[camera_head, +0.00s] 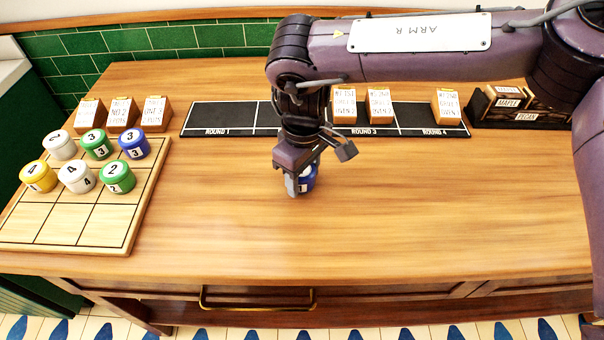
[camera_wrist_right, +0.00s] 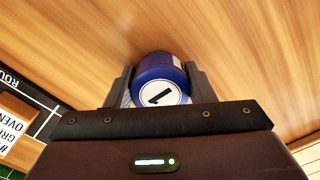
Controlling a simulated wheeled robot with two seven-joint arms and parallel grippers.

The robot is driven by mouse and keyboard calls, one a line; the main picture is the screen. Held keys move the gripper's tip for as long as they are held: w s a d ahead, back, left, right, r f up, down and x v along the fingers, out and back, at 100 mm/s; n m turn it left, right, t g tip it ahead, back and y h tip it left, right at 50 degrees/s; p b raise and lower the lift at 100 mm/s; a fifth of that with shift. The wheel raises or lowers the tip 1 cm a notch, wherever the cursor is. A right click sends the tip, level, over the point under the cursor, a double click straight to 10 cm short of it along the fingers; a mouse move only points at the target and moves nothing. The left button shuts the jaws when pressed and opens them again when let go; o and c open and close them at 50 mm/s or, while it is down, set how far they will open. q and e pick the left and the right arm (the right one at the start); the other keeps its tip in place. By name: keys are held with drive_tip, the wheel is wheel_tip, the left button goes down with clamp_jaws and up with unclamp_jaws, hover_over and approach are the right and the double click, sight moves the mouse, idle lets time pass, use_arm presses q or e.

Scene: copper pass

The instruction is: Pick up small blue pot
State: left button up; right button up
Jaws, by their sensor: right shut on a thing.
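A small blue pot (camera_head: 308,179) with a white label sits in the middle of the wooden counter, partly hidden by my right gripper (camera_head: 300,188). In the right wrist view the same blue pot (camera_wrist_right: 158,80) shows a "1" on its white label and lies between the two fingers of the right gripper (camera_wrist_right: 160,85). The right gripper is shut on it. I cannot tell whether the pot touches the counter or is slightly above it. Another blue pot (camera_head: 134,143), marked 3, stands on the gridded wooden board at the left. My left gripper is not in view.
The gridded board (camera_head: 60,213) holds several white, green and yellow pots. A black strip (camera_head: 230,116) with round labels and some cards runs along the back. The front counter is clear.

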drive_tip(key=shift+r, duration=0.1)
drive_tip(key=shift+r, duration=0.6)
wheel_tip(320, 180, up, 8)
drive_tip(key=shift+f+b, duration=0.15)
drive_tip(key=shift+b, duration=0.15)
wheel_tip(320, 180, up, 11)
drive_tip(key=p, duration=0.2)
